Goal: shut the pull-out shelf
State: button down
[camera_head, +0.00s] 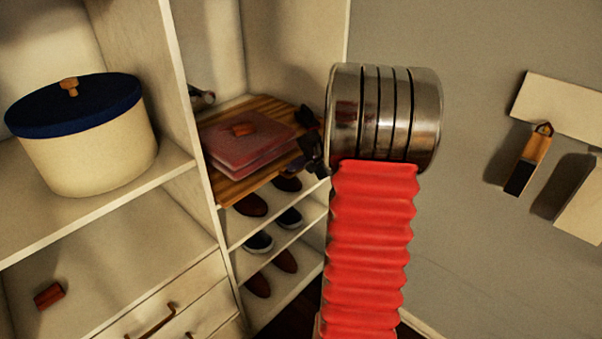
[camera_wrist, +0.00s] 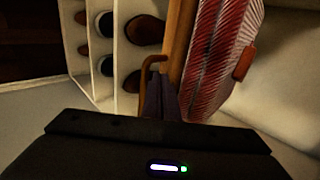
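The pull-out shelf (camera_head: 232,190) is a slatted brown wooden board in the tall cabinet compartment, above the shoe shelves. It sticks out toward the front. In the wrist view its wooden edge (camera_wrist: 180,45) runs upright in the picture, with a curved brown handle (camera_wrist: 148,72) on it. My gripper (camera_head: 311,152) is at the shelf's front right, partly hidden by my arm. In the wrist view its dark fingers (camera_wrist: 160,88) are close together beside the handle and cover part of it. I cannot tell whether the handle is between them.
Folded pink cloth (camera_head: 245,145) with a small orange-brown piece on top lies on the shelf. Several shoes (camera_head: 258,243) stand on shelves below. A cream box (camera_head: 90,150) with a blue lid stands at left. A grey wall (camera_head: 480,230) is at right.

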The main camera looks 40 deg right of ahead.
aim_at(278, 159)
jog(key=w, duration=0.4)
jog(key=shift+w+a+f, duration=0.1)
jog(key=shift+w, duration=0.4)
jog(key=shift+w+r, duration=0.1)
jog(key=shift+r, duration=0.15)
